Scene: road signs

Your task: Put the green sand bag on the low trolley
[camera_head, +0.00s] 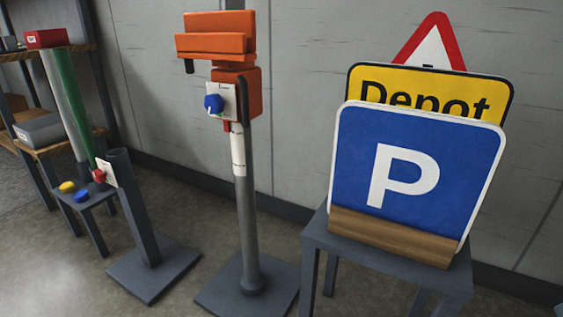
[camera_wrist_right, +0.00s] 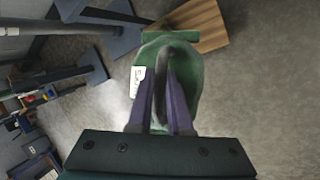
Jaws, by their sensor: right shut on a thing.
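The green sand bag (camera_wrist_right: 186,50) hangs in my right gripper (camera_wrist_right: 163,78) in the right wrist view. The two fingers are shut on its dark upper strap or handle. A white label (camera_wrist_right: 137,79) shows on the bag's left side. A wooden surface (camera_wrist_right: 205,26) lies on the floor side beyond the bag and is partly hidden by it; it may be the low trolley, but I cannot tell for sure. The head view shows neither gripper, nor the bag, nor a clear trolley. My left gripper is out of view.
In the head view a grey stand (camera_head: 401,250) holds blue P and yellow Depot signs at right. An orange-topped post (camera_head: 243,190) stands in the middle, a tilted grey post (camera_head: 137,210) left of it. Shelves (camera_head: 50,130) are far left. Bare floor shows in the wrist view.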

